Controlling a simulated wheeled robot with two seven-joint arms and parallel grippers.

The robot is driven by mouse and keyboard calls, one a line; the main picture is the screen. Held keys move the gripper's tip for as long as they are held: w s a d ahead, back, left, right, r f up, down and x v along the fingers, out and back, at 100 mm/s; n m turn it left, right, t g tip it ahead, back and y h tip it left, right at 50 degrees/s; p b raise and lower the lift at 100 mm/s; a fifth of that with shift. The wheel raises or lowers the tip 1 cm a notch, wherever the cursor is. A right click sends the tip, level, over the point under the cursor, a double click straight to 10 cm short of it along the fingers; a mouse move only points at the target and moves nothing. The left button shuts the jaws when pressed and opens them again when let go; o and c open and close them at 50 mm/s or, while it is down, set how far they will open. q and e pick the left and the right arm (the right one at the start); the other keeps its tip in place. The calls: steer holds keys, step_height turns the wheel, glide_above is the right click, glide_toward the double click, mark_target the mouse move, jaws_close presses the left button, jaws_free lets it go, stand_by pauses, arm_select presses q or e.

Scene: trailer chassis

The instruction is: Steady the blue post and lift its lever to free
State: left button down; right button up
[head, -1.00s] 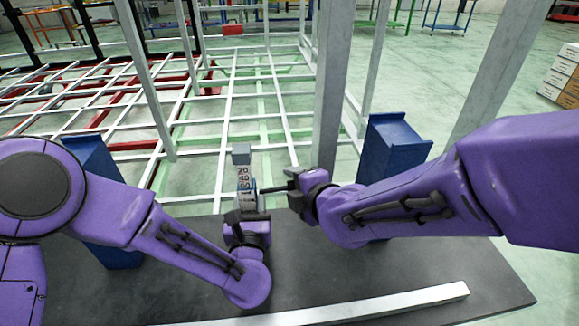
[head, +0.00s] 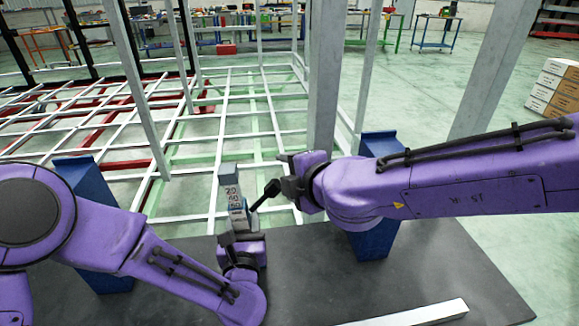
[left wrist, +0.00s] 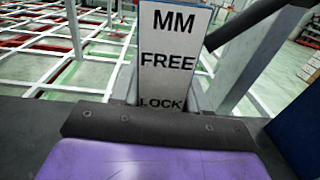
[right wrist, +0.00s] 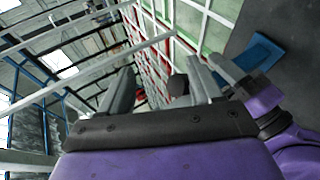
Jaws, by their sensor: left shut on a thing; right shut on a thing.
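The blue post (head: 231,185) stands at the front edge of the chassis. It has a grey top and a white scale plate; its lower part is hidden by my left gripper. The left wrist view shows the plate (left wrist: 168,62) reading MM, FREE and LOCK. My left gripper (head: 238,240) is shut on the post low down. The black lever (head: 262,198) slants up and right from the post to my right gripper (head: 284,178), which is shut on its outer end. A dark knob-like end (right wrist: 178,86) shows between the fingers in the right wrist view.
Blue supports stand at left (head: 88,190) and right (head: 372,236), close to my arms. A tall grey upright (head: 325,90) rises just behind my right gripper. A grey bar (head: 425,313) lies on the dark surface (head: 440,255) in front. The white chassis grid spreads behind.

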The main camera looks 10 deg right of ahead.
arm_select(q)
steer(key=shift+s+f, duration=0.1)
arm_select(e)
steer(key=shift+r, duration=1.05)
